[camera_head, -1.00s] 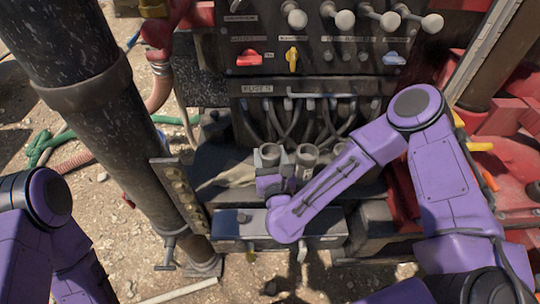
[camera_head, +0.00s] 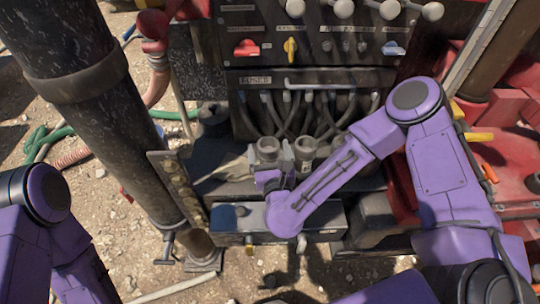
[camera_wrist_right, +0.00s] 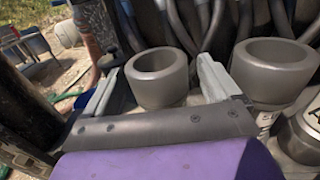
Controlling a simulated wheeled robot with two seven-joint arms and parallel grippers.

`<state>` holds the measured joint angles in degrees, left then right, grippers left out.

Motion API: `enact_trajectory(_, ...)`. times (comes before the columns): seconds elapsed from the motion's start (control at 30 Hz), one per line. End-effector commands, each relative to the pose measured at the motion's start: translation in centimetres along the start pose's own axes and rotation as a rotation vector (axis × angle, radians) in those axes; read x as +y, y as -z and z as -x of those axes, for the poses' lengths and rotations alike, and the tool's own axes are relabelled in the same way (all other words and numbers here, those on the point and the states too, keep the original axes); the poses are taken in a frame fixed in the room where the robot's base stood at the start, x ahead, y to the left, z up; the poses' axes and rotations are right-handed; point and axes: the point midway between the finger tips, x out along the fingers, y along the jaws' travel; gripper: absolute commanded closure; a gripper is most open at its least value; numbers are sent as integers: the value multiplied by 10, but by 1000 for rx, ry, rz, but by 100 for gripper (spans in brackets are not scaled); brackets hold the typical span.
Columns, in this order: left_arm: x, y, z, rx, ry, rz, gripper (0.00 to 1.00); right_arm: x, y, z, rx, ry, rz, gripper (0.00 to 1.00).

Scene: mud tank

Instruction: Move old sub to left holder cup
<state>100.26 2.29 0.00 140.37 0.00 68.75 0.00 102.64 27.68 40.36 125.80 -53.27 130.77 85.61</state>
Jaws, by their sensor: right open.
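Grey ring-shaped cups stand in a row below the hose panel. The leftmost cup (camera_head: 267,148) and the cup beside it (camera_head: 305,148) show open tops. In the right wrist view, the left cup (camera_wrist_right: 158,78) stands between and just beyond the spread fingers of my right gripper (camera_wrist_right: 158,70), with no clear contact. The other cup (camera_wrist_right: 275,72) is to the right, outside the fingers. My right gripper is open and empty; in the head view my arm partly hides it. I cannot tell which piece is the old sub. My left gripper is out of view.
A control panel (camera_head: 320,45) with knobs and levers, and hoses (camera_head: 310,112) below it, stand behind the cups. A dark upright pipe (camera_head: 115,130) and a studded plate (camera_head: 178,185) are at left. A grey box (camera_head: 325,222) lies in front. Red machinery is at right.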

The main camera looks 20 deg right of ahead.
Motion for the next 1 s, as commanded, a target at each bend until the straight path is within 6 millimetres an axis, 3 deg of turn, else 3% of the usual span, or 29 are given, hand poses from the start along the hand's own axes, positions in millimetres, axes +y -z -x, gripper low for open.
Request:
enact_trajectory(0.37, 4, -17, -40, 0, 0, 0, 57, 2, 5, 80, -6, -14, 2, 10)
enact_trajectory(0.63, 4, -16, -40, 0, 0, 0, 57, 4, 0, 99, 0, -13, -1, 10)
enact_trajectory(1.0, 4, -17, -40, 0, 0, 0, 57, 0, -1, 101, -4, -2, -2, 10)
